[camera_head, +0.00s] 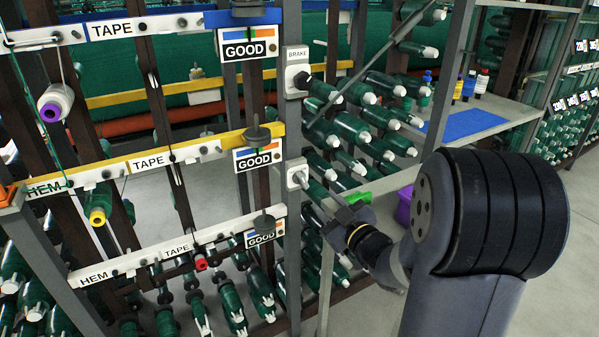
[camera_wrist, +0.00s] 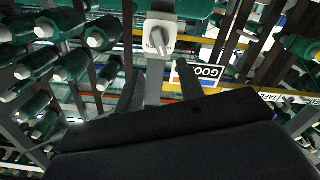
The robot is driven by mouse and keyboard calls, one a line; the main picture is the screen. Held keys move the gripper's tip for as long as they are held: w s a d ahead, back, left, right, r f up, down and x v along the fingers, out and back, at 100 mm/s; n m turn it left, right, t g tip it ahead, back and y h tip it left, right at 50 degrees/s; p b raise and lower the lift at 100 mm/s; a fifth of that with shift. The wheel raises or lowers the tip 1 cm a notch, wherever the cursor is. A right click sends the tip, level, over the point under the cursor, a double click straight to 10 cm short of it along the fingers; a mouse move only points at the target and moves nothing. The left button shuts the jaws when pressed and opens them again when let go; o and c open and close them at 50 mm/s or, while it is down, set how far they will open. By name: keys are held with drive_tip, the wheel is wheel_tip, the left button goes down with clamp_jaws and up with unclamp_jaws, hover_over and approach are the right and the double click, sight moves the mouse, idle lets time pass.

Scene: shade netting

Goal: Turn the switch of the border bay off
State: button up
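A switch with a grey lever knob (camera_head: 298,177) sits on a white plate on the grey upright, beside the middle row. It also shows in the wrist view, where the knob (camera_wrist: 160,38) stands out from its plate at the top middle. Small lettering on the plate is partly covered by the knob. My gripper (camera_head: 338,204) is just right of and below this switch, apart from it. In the wrist view its two dark fingers (camera_wrist: 162,86) are spread and empty, pointing toward the switch. No label reading "border" can be made out.
A BRAKE plate with a black knob (camera_head: 302,80) is higher on the same upright. A GOOD sign (camera_head: 257,156) hangs left of the switch. Green spools (camera_head: 352,128) crowd the rack behind. A shelf with bottles (camera_head: 466,122) stands at right; open floor lies lower right.

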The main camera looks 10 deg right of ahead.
sight(304, 182)
drive_tip(key=x, duration=1)
drive_tip(key=shift+w+a, duration=0.1)
drive_tip(key=shift+w, duration=0.05)
clamp_jaws()
